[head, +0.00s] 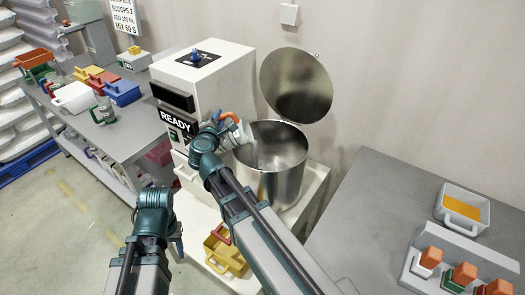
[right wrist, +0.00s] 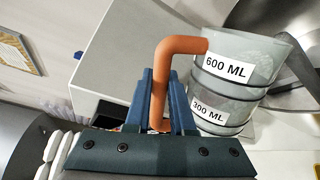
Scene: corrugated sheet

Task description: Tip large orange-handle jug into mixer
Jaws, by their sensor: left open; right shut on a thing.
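The large jug (head: 240,134) is grey and translucent with an orange handle (right wrist: 172,62). Labels reading 600 ML and 300 ML show on the jug (right wrist: 238,72) in the right wrist view. My right gripper (head: 226,122) is shut on the orange handle. It holds the jug at the left rim of the mixer's steel bowl (head: 285,182), tilted toward the opening. I cannot tell whether anything is flowing out. The mixer (head: 215,85) is a white machine reading READY; its round lid (head: 296,85) stands open.
A yellow container (head: 225,255) sits low in front of the mixer. The left bench (head: 125,135) carries coloured bins and a white container (head: 75,98). The right bench (head: 365,215) holds a tray with orange contents (head: 463,212) and several orange-topped pieces; its left part is clear.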

